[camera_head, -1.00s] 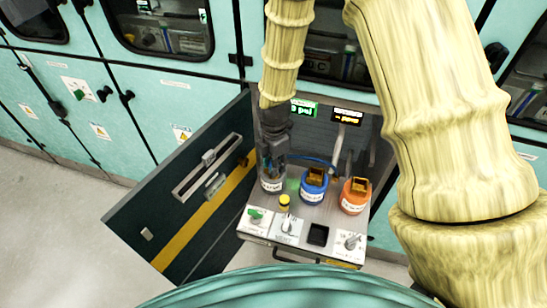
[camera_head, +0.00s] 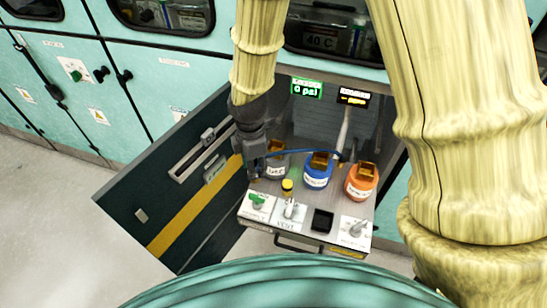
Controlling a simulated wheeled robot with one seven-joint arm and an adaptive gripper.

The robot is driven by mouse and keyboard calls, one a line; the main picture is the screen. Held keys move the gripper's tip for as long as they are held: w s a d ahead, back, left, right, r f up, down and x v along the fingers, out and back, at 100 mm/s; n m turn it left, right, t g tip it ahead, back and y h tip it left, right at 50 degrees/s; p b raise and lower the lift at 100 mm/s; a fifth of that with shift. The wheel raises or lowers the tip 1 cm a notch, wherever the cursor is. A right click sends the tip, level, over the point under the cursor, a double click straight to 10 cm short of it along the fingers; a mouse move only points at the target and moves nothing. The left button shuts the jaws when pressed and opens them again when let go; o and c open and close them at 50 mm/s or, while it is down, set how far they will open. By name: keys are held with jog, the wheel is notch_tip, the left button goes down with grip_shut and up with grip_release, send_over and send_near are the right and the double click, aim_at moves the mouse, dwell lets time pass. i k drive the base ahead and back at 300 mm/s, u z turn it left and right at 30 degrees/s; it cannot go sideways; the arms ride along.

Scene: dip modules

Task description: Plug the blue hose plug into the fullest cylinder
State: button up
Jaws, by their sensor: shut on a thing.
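My gripper (camera_head: 256,172) is shut at the left side of the grey cylinder (camera_head: 277,170), low over the tray. A blue hose (camera_head: 300,151) runs from beside my gripper to the right, behind the cylinders. The blue plug at its end is hidden by my gripper's fingers. The grey cylinder, a blue cylinder (camera_head: 317,178) and an orange cylinder (camera_head: 360,186) stand in a row, each with a label and a brownish top block. I cannot tell whether the plug touches the grey cylinder. A green display (camera_head: 306,88) reads "0 psi"; a yellow display (camera_head: 353,96) is too small to read.
In front of the cylinders are a yellow-capped knob (camera_head: 287,186), a green switch (camera_head: 257,200), a vent lever (camera_head: 290,208), a black square (camera_head: 321,220) and a grey lever (camera_head: 355,229). An open dark door (camera_head: 150,205) stands at the left.

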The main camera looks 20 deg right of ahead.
aim_at(319, 166)
jog(key=k, duration=0.5)
jog(key=u, duration=2.5)
jog(key=k, duration=1.35)
jog(key=z, duration=1.85)
jog(key=i, duration=0.5)
jog(key=z, duration=0.05)
